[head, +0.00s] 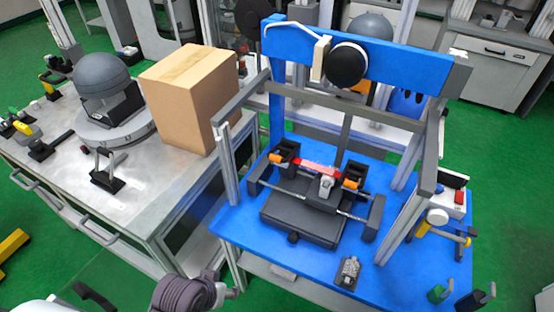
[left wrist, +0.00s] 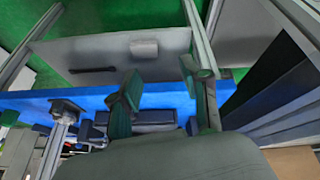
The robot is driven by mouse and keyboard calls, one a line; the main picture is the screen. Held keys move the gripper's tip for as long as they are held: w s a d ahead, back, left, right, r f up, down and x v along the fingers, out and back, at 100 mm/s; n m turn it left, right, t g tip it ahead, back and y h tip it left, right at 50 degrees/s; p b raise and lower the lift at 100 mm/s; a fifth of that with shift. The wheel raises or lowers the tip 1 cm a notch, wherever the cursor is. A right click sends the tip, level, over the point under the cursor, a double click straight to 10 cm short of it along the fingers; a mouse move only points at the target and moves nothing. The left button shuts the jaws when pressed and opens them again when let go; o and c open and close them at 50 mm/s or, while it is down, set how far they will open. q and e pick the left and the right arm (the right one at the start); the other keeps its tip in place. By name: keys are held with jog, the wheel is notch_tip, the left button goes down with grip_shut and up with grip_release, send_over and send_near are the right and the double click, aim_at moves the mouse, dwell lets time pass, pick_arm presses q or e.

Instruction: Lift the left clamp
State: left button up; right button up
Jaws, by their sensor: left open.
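The left clamp (head: 284,157) is a black block with an orange part. It sits at the left end of the dark fixture (head: 300,222) under the tower on the blue table. The matching right clamp (head: 352,182) is at the other end, and a red bar (head: 319,167) lies between them. My left gripper (left wrist: 163,88) is open in the left wrist view, with nothing between its fingers. My left arm shows at the bottom edge of the head view, in front of the table and well short of the clamp. My right gripper (head: 463,295) appears as two separated fingertips at bottom right, empty.
The tower's grey posts (head: 233,170) and blue crossbeam (head: 410,72) frame the fixture. A small metal device (head: 348,273) stands on the blue table (head: 310,261) near its front. A cardboard box (head: 178,112) and grey dome (head: 101,73) stand on the left bench.

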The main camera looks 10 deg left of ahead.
pick_arm(q)
jog(key=w+d+r+n+t+h, duration=0.3)
jog(key=w+d+r+n+t, duration=0.25)
jog(key=w+r, duration=0.35)
jog(key=n+t, duration=0.6)
jog(key=n, duration=0.4)
send_near(275, 161)
jog(key=x, duration=1.1)
grip_shut()
